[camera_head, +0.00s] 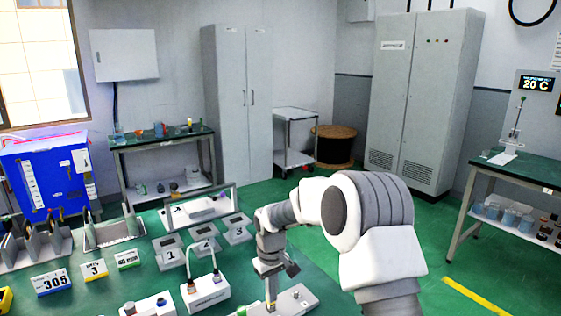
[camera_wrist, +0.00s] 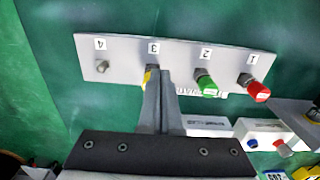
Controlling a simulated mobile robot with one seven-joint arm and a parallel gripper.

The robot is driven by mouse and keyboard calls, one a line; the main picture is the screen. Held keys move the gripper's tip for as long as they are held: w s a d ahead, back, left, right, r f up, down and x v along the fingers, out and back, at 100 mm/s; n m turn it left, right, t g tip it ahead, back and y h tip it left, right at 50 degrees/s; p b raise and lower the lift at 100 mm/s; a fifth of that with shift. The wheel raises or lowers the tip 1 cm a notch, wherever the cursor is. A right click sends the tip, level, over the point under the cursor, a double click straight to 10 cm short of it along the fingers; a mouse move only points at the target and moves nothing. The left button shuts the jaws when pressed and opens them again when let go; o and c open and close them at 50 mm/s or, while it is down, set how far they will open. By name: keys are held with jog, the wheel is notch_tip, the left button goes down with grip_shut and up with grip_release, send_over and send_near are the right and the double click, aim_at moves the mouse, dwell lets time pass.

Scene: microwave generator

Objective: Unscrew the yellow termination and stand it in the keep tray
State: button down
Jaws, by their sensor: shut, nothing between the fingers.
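The grey port plate (camera_wrist: 125,55) carries ports labelled 1 to 4 in the wrist view. The yellow termination (camera_wrist: 147,77) is at port 3, mostly hidden behind my gripper (camera_wrist: 160,72). My gripper is shut with nothing between the fingers, and its tips overlap the yellow piece in the picture; I cannot tell if they touch. A red termination (camera_wrist: 256,90) is on port 1 and a green one (camera_wrist: 207,86) on port 2. Port 4 (camera_wrist: 103,66) is bare. In the head view my gripper (camera_head: 271,290) points down at the plate (camera_head: 300,302). I cannot identify the keep tray with certainty.
Small numbered stands (camera_head: 170,256) and a white box with a handle (camera_head: 207,291) are on the green bench left of my arm. Number cards (camera_head: 52,281) and a blue unit (camera_head: 47,178) are farther left. White boxes (camera_wrist: 262,132) lie close to the plate in the wrist view.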

aim_at(272, 306)
notch_tip(272, 306, down, 5)
jog(key=shift+b, duration=1.2)
jog(key=shift+w, duration=0.35)
jog(key=shift+w+d+r, duration=0.1)
jog(key=shift+w+d, duration=0.05)
jog(key=shift+d, duration=0.05)
jog(key=shift+w+d+r+p, duration=0.1)
jog(key=shift+w+d+p, duration=0.35)
jog(key=shift+d+p, duration=0.1)
jog(key=shift+w, duration=0.1)
jog(key=shift+d, duration=0.15)
